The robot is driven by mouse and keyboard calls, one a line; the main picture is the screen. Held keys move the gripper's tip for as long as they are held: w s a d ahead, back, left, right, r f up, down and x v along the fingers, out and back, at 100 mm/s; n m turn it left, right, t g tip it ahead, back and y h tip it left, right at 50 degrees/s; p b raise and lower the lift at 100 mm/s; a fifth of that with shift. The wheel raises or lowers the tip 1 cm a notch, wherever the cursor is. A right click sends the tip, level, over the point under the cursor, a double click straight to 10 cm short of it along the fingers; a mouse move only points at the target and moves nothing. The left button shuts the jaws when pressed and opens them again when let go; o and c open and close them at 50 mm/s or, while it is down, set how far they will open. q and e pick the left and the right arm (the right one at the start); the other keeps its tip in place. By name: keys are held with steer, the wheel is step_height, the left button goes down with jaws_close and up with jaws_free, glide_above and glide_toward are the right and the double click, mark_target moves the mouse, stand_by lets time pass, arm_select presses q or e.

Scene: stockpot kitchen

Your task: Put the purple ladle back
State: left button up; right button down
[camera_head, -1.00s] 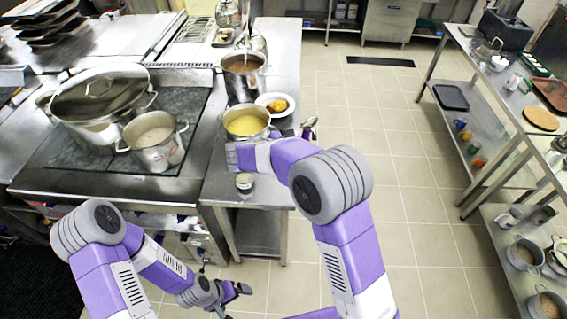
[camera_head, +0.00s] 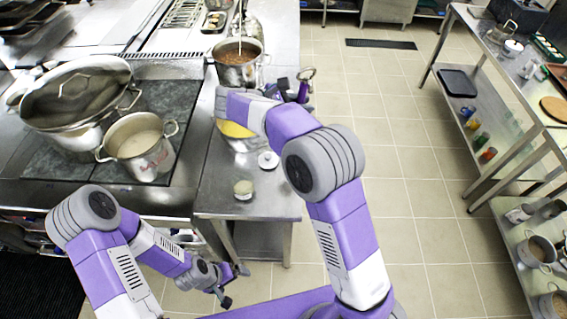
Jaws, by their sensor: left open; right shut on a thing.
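My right gripper (camera_head: 303,88) is over the far right edge of the steel counter (camera_head: 265,205), beyond its forearm. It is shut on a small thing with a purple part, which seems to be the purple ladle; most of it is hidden. A pot of yellow soup (camera_head: 235,130) stands under my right forearm and is partly covered. A pot of brown food (camera_head: 238,65) behind it has a thin pale handle standing up in it. My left gripper (camera_head: 235,285) is open and empty, low in front of the counter.
A large lidded stockpot (camera_head: 75,95) and a pot of pale liquid (camera_head: 142,148) stand on the dark stove at left. A jar (camera_head: 243,188) and a small white round thing (camera_head: 268,160) sit on the counter. Shelving (camera_head: 500,120) stands at right; the tiled floor (camera_head: 390,150) between is clear.

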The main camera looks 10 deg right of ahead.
step_height(320, 180, down, 16)
steer(key=b, duration=0.6)
steer(key=shift+s+r, duration=0.15)
steer(key=shift+r, duration=0.05)
steer(key=shift+f, duration=0.1)
steer(key=c, duration=1)
jaws_free()
